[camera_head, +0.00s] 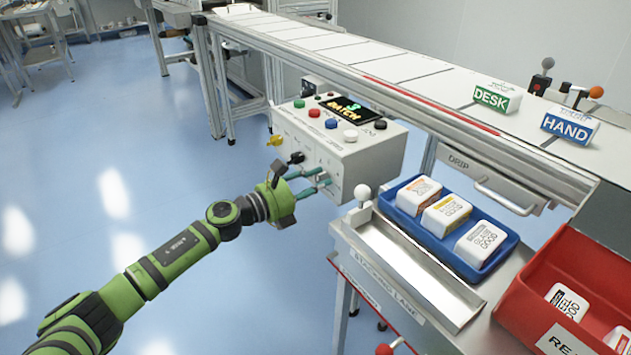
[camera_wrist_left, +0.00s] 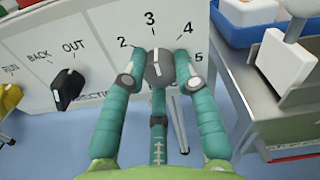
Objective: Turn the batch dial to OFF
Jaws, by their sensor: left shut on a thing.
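The batch dial (camera_wrist_left: 158,70) is a dark round knob on the white front panel of the control box (camera_head: 345,145). Its white pointer line stands near upright, toward the printed 3. Printed 2, 4 and 5 also show around it; no OFF mark is readable. My left gripper (camera_head: 322,181) reaches the front panel in the head view, and its fingers largely hide the dial there. In the left wrist view my left gripper (camera_wrist_left: 158,80) is shut on the dial, with teal fingers on its left and right sides. My right gripper is not in view.
A black selector knob (camera_wrist_left: 68,88) marked BACK and OUT sits left of the dial, and a yellow knob (camera_head: 275,141) farther left. A metal lane (camera_head: 420,270) with a white-ball lever (camera_head: 362,194), a blue tray (camera_head: 391,205) and a red bin (camera_head: 520,300) stand right of the box.

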